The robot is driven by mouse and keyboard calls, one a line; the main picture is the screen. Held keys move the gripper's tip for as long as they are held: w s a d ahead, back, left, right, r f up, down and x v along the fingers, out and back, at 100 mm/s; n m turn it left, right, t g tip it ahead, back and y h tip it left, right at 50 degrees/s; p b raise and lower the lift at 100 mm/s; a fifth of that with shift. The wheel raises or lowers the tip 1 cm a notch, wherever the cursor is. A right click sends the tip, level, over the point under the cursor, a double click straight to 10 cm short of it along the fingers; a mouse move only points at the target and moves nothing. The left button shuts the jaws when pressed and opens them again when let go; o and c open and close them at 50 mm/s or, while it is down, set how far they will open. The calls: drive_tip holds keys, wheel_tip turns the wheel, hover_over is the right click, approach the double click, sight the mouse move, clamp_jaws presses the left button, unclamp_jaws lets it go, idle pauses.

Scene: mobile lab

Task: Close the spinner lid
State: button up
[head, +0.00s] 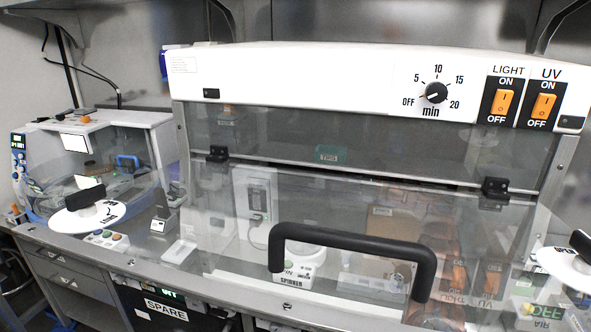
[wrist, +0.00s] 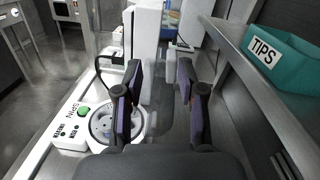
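The spinner (wrist: 117,122) is in the wrist view, left of and partly behind my left finger. It is a white unit with a round rotor showing from above, so it looks open. Its green button (wrist: 84,112) and SPIN label are on its left side. I cannot clearly pick out its lid. In the head view the spinner (head: 303,256) shows dimly through the clear front panel, behind the black handle. My gripper (wrist: 160,85) is open, with dark purple-padded fingers apart and nothing seen held between them. I do not make out my gripper in the head view.
A teal TIPS box (wrist: 288,58) sits on a ledge at the right in the wrist view. White upright equipment (wrist: 146,45) stands ahead. The hood's clear panel has a black handle (head: 352,244). White discs with black knobs lie at left (head: 88,216) and right (head: 570,268).

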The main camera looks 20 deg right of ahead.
drive_tip(key=shift+w+a+r+m+h, duration=0.2)
drive_tip(key=shift+w+a+m+h, duration=0.3)
drive_tip(key=shift+w, duration=0.4)
drive_tip(key=x, duration=0.2)
drive_tip(key=p+x, duration=0.1)
drive_tip(key=x, duration=0.1)
drive_tip(key=shift+w+f, duration=0.15)
drive_tip(key=shift+f, duration=0.05)
drive_tip(key=shift+w+t, duration=0.15)
drive_tip(key=shift+t, duration=0.15)
drive_tip(key=shift+w+a+f, duration=0.15)
drive_tip(key=shift+a+f, duration=0.05)
drive_tip(key=shift+f, duration=0.05)
drive_tip(key=shift+r, duration=0.2)
drive_tip(key=shift+f, duration=0.15)
drive_tip(key=shift+c, duration=1)
drive_tip(key=shift+a, duration=0.1)
drive_tip(key=shift+c, duration=0.8)
drive_tip(key=shift+r, duration=0.3)
drive_tip(key=shift+c, duration=0.8)
drive_tip(key=shift+f, duration=0.2)
drive_tip(key=shift+c, duration=0.9)
drive_tip(key=shift+r, duration=0.1)
clamp_jaws()
